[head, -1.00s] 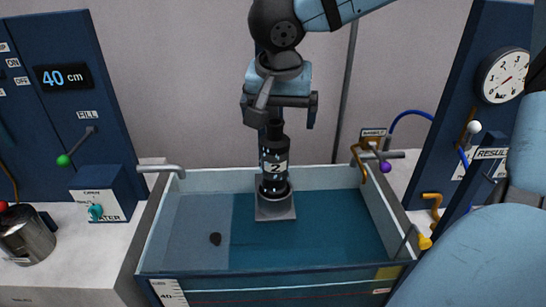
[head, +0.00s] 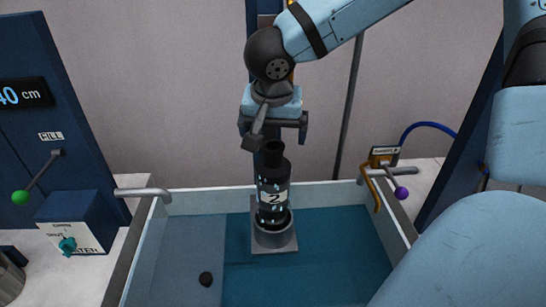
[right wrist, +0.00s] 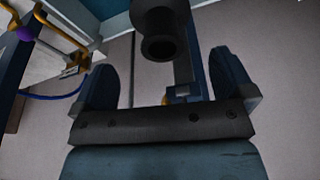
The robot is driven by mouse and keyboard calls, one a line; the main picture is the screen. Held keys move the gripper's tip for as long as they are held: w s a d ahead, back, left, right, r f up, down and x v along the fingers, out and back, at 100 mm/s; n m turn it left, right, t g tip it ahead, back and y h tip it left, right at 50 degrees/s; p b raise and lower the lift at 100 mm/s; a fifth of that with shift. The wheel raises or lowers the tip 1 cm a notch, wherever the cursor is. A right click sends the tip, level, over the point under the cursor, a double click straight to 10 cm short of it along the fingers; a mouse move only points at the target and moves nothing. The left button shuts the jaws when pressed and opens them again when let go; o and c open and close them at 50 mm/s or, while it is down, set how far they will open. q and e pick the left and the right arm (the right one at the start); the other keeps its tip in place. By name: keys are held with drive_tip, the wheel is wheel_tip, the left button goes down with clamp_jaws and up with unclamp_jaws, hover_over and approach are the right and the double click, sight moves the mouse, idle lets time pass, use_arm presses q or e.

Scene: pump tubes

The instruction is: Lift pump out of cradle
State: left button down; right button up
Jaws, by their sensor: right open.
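The pump (head: 273,180) is a dark, wet-looking cylinder with a pale label marked "2" and a narrower neck on top. It stands upright with its lower end in the grey cradle (head: 274,238), which has a square base in the water tank. My right gripper (head: 273,135) is open above the pump, its fingers to either side of the neck's top and not closed on it. In the right wrist view, the open fingers (right wrist: 165,75) show with the pump's round neck (right wrist: 162,30) ahead, between their lines. My left gripper is not in view.
A grey spout (head: 142,193) reaches over the left rim. An orange hook and purple-knobbed lever (head: 401,193) stand at the right rim. My blue arm link covers the lower right.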

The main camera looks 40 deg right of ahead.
sight(273, 146)
drive_tip(key=shift+x, duration=3.75)
drive_tip(key=shift+a, duration=0.2)
drive_tip(key=shift+c, duration=0.2)
drive_tip(key=c, duration=1.5)
drive_tip(key=shift+r, duration=0.15)
drive_tip(key=shift+c, duration=1)
drive_tip(key=shift+w, duration=0.1)
drive_tip(key=shift+p, duration=0.3)
